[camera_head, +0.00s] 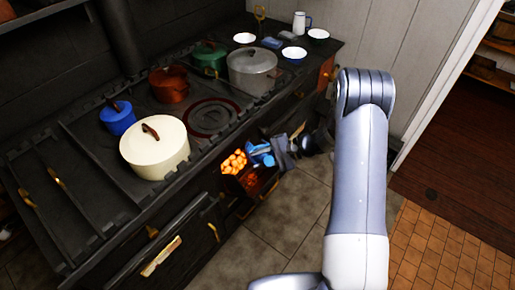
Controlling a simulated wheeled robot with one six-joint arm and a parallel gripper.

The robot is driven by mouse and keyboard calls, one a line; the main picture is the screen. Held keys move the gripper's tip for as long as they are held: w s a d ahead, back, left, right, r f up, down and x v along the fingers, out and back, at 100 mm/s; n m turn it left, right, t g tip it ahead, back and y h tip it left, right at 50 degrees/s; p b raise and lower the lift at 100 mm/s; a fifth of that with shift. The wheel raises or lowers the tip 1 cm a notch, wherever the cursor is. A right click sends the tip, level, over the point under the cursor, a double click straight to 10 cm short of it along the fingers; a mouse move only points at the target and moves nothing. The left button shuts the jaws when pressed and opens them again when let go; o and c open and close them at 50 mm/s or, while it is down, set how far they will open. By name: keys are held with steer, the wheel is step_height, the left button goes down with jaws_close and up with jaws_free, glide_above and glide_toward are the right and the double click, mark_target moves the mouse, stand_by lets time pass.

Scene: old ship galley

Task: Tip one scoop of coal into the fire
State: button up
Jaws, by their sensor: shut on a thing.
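The fire (234,162) glows orange in the square opening in the front of the black range. My arm reaches in from the right, and my gripper (274,156) is at the right side of this opening. It is shut on a small blue thing, which looks like the scoop (261,154), held right in front of the firebox mouth and overlapping the glow. The fingertips are small and partly hidden by the blue thing. I cannot tell whether coal lies in the scoop.
A cream lidded pot (155,155), a blue pot (117,118), a copper pot (169,85), a green pot (208,58) and a grey pot (252,72) stand on the range top. Tiled floor (305,215) is clear.

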steer(key=s+d+f+n+t+b, duration=0.1)
steer(key=s+n+b, duration=0.1)
steer(key=s, duration=0.3)
steer(key=s+d+f+n+t+y+b, duration=0.1)
steer(key=s+n+b, duration=0.1)
steer(key=s, duration=0.4)
steer(key=shift+s+d+f+t+b, duration=0.25)
steer(key=shift+s+f+t+b, duration=0.1)
steer(key=shift+b, duration=0.15)
